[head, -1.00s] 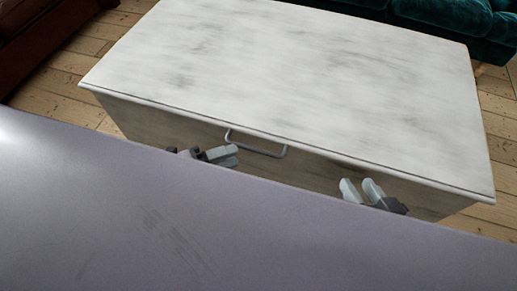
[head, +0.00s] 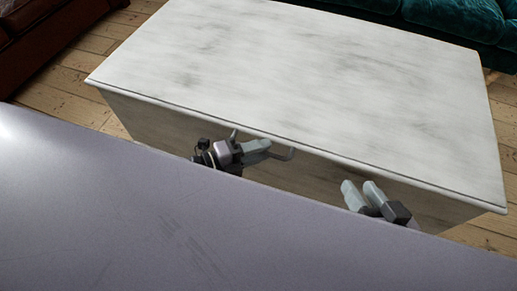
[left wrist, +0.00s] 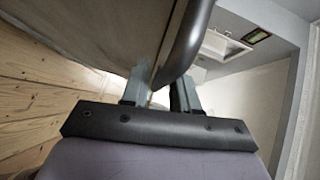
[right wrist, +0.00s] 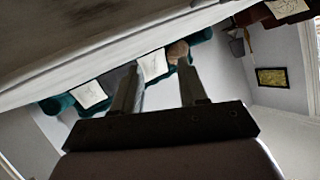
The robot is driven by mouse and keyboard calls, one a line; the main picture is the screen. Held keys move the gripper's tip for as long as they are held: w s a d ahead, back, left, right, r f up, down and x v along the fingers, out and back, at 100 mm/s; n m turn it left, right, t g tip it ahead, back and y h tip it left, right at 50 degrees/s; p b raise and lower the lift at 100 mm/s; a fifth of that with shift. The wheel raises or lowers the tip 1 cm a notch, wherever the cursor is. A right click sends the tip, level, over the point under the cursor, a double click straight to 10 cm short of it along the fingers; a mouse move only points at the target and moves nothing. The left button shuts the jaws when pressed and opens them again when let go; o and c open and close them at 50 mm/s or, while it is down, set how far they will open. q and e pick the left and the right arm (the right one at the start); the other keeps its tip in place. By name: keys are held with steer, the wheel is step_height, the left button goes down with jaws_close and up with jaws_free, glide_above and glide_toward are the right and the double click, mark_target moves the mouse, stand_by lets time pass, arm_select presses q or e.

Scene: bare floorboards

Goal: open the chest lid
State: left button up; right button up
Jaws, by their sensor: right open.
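The chest (head: 330,80) has a pale, grey-streaked lid that lies flat and closed. A grey bar handle (head: 285,155) is on its front, just under the lid edge. My left gripper (head: 262,150) is at the handle. In the left wrist view the handle (left wrist: 187,42) runs down between the fingers of my left gripper (left wrist: 160,92), which are close together around it. My right gripper (head: 360,192) is open and empty in front of the chest, right of the handle. The right wrist view shows the fingers of my right gripper (right wrist: 158,88) apart with nothing between them.
A green sofa (head: 460,18) stands behind the chest at the back right. A dark brown seat (head: 40,35) is at the far left. Bare floorboards (head: 75,70) show between that seat and the chest.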

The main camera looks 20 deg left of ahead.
arm_select(q)
jaws_close()
steer(key=shift+r, duration=0.1)
